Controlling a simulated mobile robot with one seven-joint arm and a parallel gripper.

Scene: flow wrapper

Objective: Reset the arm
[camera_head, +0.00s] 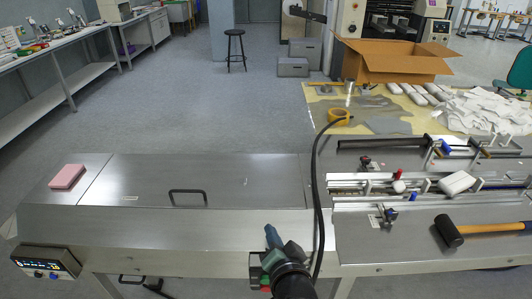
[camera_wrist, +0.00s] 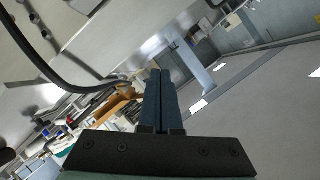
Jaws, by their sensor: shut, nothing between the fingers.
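My gripper (camera_head: 272,236) is low in the middle of the head view, over the front edge of the steel flow wrapper (camera_head: 245,222). In the wrist view my gripper (camera_wrist: 160,72) has its two dark fingers together, with nothing between them. The wrist view is tilted and looks out across the room. My arm comes in from the bottom edge of the head view. A black cable arcs up beside it.
A pink block (camera_head: 67,177) lies on the machine's left end. A black handle (camera_head: 188,192) stands up from the cover. To the right are a mallet (camera_head: 470,230), guide rails with a white pack (camera_head: 456,183), yellow tape (camera_head: 339,116) and an open cardboard box (camera_head: 395,67).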

